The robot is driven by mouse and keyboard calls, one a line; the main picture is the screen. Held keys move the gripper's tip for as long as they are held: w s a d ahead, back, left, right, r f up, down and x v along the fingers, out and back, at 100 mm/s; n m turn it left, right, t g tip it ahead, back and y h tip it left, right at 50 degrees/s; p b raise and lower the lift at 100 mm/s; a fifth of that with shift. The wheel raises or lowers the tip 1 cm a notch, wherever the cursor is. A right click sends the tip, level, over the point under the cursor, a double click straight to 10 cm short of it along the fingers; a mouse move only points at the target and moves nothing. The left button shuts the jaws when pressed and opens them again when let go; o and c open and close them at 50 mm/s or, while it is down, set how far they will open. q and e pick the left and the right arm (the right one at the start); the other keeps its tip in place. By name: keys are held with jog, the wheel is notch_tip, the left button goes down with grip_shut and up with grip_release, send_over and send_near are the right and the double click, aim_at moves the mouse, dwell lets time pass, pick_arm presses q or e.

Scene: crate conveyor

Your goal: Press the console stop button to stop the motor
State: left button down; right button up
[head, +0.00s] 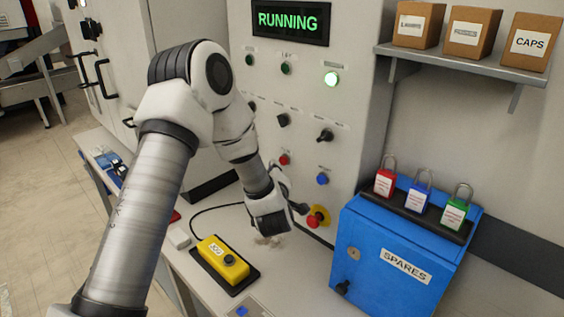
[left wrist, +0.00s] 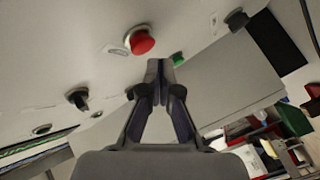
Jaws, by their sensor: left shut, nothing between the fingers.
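The console (head: 345,70) is an upright light grey panel with a screen (head: 290,20) reading RUNNING in green. A small red button (head: 284,159) sits low on it, with a blue button (head: 322,178) to its right. Lower down is a red mushroom button on yellow (head: 318,217). The labels are too small to read. My left gripper (head: 298,207) is shut and empty, low in front of the panel. In the left wrist view its fingertips (left wrist: 160,66) appear just below and right of a red button (left wrist: 141,42); contact cannot be told. My right gripper is not in view.
A yellow control box (head: 222,258) with a black button lies on the bench below my left arm. A blue SPARES box (head: 390,262) with several padlocks on top stands at the right. A shelf (head: 460,62) with cardboard boxes is above.

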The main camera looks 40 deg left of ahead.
pick_arm(q)
jog(key=shift+w, duration=0.1)
jog(key=shift+w, duration=0.3)
jog(key=shift+w+d, duration=0.1)
jog(key=shift+w, duration=0.35)
dwell(0.7)
jog(key=shift+s, duration=0.15)
jog(key=shift+s+b, duration=0.3)
jog(key=shift+s, duration=0.4)
jog(key=s, duration=0.5)
jog(key=shift+a, duration=0.3)
dwell(0.7)
